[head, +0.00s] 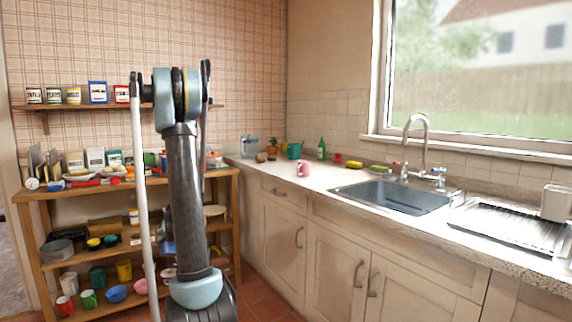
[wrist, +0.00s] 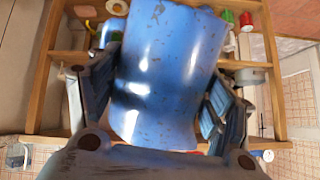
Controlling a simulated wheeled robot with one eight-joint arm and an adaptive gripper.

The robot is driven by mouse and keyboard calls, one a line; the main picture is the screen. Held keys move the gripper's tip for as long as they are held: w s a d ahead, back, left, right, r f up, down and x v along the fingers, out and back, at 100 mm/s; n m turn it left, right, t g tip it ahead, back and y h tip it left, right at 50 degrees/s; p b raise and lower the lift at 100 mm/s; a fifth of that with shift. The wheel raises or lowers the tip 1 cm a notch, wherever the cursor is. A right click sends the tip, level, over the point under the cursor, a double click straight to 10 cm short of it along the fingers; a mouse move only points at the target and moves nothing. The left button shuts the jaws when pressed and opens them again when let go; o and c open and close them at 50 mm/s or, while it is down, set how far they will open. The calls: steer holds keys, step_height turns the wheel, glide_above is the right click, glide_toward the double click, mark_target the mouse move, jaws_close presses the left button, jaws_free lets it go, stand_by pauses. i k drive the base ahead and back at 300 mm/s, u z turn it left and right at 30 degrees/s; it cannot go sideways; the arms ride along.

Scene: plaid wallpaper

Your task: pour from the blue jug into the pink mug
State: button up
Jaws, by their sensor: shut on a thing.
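The blue jug (wrist: 165,70) fills the middle of the wrist view, large and speckled with dark marks. My gripper (wrist: 160,100) is shut on it, with a dark finger on each side of its body. The jug's opening and contents cannot be made out. In the head view my arm hides the gripper and most or all of the jug. The pink mug (head: 303,169) stands on the counter left of the sink, well apart from my arm.
A wooden shelf unit (head: 128,189) crowded with crockery and boxes stands behind my arm. On the counter are a green bottle (head: 322,149), a teal mug (head: 294,151) and a clear container (head: 249,147). The sink (head: 385,196) and drying rack (head: 510,226) lie to the right.

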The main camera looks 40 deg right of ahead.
mark_target(303, 167)
steer(key=u, duration=0.15)
steer(key=i, duration=1)
steer(key=u, duration=0.15)
